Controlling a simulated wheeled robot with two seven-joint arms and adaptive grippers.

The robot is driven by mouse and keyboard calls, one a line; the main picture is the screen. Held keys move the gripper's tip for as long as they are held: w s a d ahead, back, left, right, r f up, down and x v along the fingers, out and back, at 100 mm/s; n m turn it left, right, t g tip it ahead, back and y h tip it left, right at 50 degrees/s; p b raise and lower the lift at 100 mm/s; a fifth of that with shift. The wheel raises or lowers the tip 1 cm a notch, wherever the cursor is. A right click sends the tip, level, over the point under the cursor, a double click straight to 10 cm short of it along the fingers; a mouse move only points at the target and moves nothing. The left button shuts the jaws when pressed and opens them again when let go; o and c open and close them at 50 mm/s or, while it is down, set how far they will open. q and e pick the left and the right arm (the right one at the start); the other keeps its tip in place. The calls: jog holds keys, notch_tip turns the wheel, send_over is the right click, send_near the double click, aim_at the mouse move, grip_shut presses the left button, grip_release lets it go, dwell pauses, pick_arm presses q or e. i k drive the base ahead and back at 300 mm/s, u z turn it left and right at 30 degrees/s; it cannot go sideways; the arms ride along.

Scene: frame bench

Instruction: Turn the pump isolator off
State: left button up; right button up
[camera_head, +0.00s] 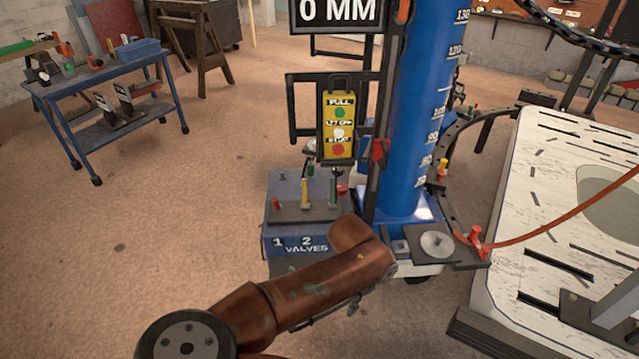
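No part is clearly labelled as the pump isolator, so I cannot tell which one it is. A red lever-like part (378,150) sits on the dark post beside the blue column. A blue valve box (283,222) marked "1 2 VALVES" stands below, with upright red, yellow and green handles on its dark top plate. A small red part (341,189) shows behind them. A brown arm link of mine crosses from the bottom left and covers the lower right of the box. Neither of my grippers can be made out.
A yellow pendant (338,127) with green, white and red buttons hangs above the valve box. The blue column (412,120) carries a scale, and a display (338,14) reads "0 MM". A white slotted bench (520,215) stands right. Floor to the left is clear before a blue trolley (110,75).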

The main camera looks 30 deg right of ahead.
aim_at(342, 188)
jog(key=u, duration=0.3)
jog(key=i, duration=1.75)
jog(key=z, duration=0.25)
jog(key=i, duration=1.15)
jog(key=z, duration=1.5)
jog(key=i, duration=0.9)
jog(key=z, duration=1.05)
